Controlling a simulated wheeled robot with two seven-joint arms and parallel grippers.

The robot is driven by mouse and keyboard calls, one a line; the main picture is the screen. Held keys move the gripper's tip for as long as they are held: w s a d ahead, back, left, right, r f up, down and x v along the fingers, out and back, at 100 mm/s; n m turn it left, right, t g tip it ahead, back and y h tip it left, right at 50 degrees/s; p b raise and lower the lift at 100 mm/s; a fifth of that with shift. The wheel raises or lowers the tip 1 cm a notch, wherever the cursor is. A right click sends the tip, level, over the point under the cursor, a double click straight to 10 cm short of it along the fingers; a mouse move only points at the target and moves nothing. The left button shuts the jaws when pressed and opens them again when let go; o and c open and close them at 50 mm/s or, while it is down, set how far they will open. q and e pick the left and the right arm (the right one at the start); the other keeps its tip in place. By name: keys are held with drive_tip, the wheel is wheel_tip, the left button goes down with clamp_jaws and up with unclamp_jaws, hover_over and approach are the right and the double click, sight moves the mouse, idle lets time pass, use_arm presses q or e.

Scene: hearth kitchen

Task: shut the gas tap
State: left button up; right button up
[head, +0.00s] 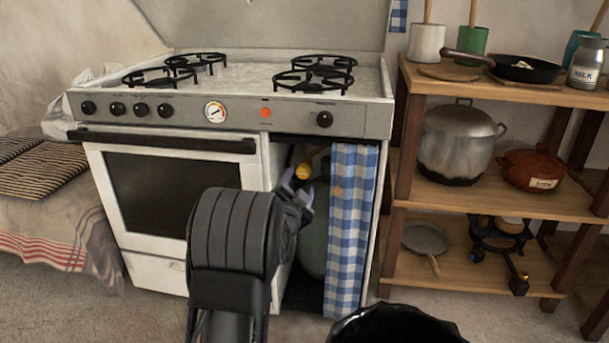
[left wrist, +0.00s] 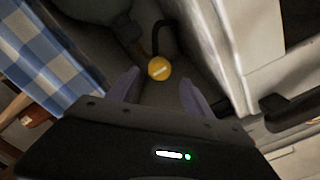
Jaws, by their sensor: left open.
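The gas tap is a round yellow knob (head: 304,172) with a pale bar across its face, in the open bay at the right of the stove. In the left wrist view the yellow knob (left wrist: 159,68) lies just beyond my fingertips, roughly between them, and no contact shows. My left gripper (head: 297,184) is open and empty at the mouth of the bay; its two fingers also show in the left wrist view (left wrist: 158,88). A dark hose and a grey-green gas bottle (head: 313,240) are behind it, partly hidden by my arm and the curtain. My right gripper is not in view.
A blue checked curtain (head: 352,225) hangs right of the bay. The white stove (head: 165,265) with its oven door is on the left. Wooden shelves (head: 470,200) with pots stand right. A black round object (head: 395,325) is at the bottom edge.

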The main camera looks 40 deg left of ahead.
sight(303, 174)
use_arm(q)
drive_tip(key=b+x, duration=0.2)
drive_tip(key=x, duration=0.3)
drive_tip(key=shift+f, duration=0.15)
drive_tip(key=shift+w+a, duration=0.35)
drive_tip(key=shift+w, duration=0.3)
drive_tip(key=shift+c, duration=0.5)
clamp_jaws()
